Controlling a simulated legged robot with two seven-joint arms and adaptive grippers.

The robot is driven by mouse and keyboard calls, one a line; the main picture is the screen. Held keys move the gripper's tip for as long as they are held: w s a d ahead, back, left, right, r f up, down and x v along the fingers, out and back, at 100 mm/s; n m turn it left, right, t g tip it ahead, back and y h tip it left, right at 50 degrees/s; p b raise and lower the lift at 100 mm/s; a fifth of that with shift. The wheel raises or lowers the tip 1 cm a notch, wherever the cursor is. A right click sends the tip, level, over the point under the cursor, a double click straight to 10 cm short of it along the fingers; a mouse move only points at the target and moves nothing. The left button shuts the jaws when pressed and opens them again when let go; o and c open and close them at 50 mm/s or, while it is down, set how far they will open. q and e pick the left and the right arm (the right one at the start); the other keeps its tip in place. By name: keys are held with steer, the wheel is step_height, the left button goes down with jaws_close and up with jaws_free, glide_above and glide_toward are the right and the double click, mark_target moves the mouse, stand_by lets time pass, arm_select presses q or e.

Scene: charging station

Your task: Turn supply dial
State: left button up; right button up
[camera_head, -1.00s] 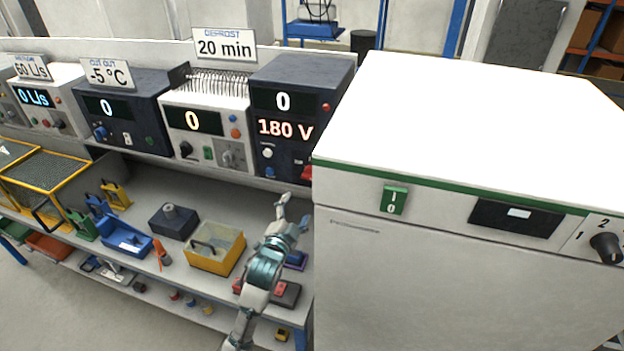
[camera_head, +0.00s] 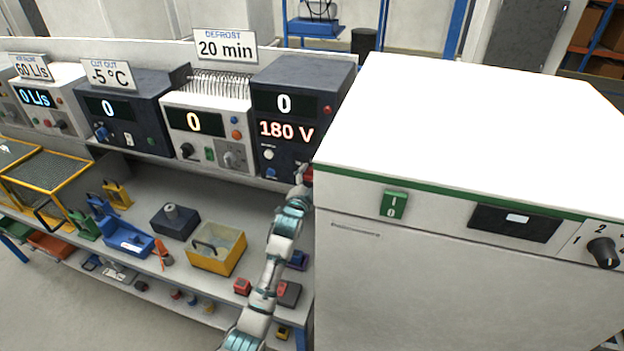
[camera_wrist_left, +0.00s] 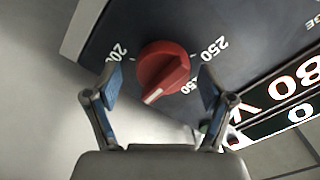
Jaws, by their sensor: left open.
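The red supply dial (camera_wrist_left: 163,70) sits on the dark front panel of a power unit (camera_wrist_left: 125,22), with its white pointer line toward the lower left in the left wrist view. Numbers including 200 and 250 are printed around it. My left gripper (camera_wrist_left: 163,78) is open, with one finger on each side of the dial; contact cannot be told. In the head view my left gripper (camera_head: 301,183) is at the unit's lower right corner and mostly covers the dial. The unit's displays (camera_head: 286,129) read 0 and 180 V. My right gripper is not in view.
A large white cabinet (camera_head: 450,130) with a green switch (camera_head: 394,204) stands close to the right of my left arm. More instrument units (camera_head: 208,125) line the shelf to the left.

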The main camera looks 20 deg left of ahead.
arm_select(q)
steer(key=shift+a, duration=0.15)
steer(key=c, duration=1.2)
steer(key=shift+o, duration=0.2)
steer(key=m+p, duration=0.2)
steer(key=m, duration=0.1)
steer(key=shift+p, duration=0.3)
steer(key=shift+f+m+p, duration=0.2)
steer(key=shift+m+p, duration=0.45)
steer(key=shift+m, duration=0.75)
steer(key=shift+f, duration=0.1)
